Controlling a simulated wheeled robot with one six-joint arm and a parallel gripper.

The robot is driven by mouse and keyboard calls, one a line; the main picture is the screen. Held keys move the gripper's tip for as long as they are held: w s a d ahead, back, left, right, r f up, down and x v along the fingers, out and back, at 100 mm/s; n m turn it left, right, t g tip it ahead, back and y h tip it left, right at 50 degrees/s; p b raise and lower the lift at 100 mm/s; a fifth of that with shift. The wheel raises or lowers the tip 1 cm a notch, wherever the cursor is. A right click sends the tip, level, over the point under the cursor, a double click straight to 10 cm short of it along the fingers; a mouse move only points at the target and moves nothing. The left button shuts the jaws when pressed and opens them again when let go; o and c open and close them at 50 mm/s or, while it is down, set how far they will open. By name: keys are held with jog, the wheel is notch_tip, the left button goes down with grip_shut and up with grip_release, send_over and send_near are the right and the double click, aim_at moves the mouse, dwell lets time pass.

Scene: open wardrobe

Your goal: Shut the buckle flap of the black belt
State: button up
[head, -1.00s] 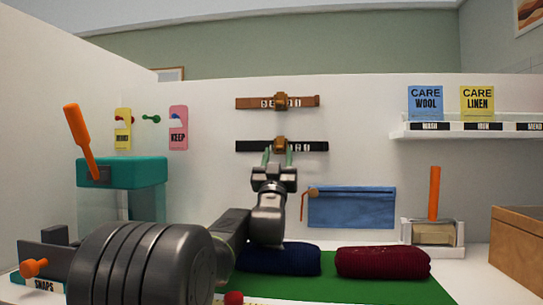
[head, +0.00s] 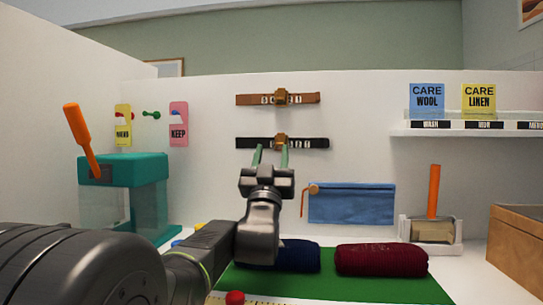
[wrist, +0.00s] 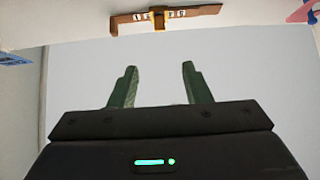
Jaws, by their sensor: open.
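The black belt (head: 318,143) hangs level on the pale panel, below a brown belt (head: 308,98). Its bronze buckle (head: 280,142) sits at the middle, with small white marks on both sides. The picture is too small to tell how far the buckle flap stands out. My gripper (head: 271,157) is open and empty, its two green fingers pointing at the panel. The fingertips show just under the belt, the right one close below the buckle, the left one to its left. Contact cannot be told. The wrist view shows the open fingers (wrist: 159,75) and the brown belt (wrist: 188,12), not the black belt.
A blue pouch (head: 350,204) hangs to the right of my gripper. Dark blue (head: 298,257) and dark red (head: 380,260) folded knits lie below on a green mat (head: 345,288). A teal box (head: 120,170) with an orange lever stands left.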

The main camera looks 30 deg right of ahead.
jog(key=shift+w+d+r+p, duration=0.1)
jog(key=shift+p, duration=0.3)
jog(key=g+y+p, duration=0.3)
jog(key=g+p, duration=0.1)
jog(key=p, duration=1.8)
send_near(280, 139)
jog(key=x, duration=0.1)
jog(key=p+x, duration=0.1)
jog(key=x, duration=0.1)
jog(key=p+x, duration=0.1)
jog(key=x, duration=0.1)
jog(key=shift+d+f, duration=0.15)
jog(key=shift+f, duration=0.15)
grip_shut()
jog(key=shift+t, duration=0.3)
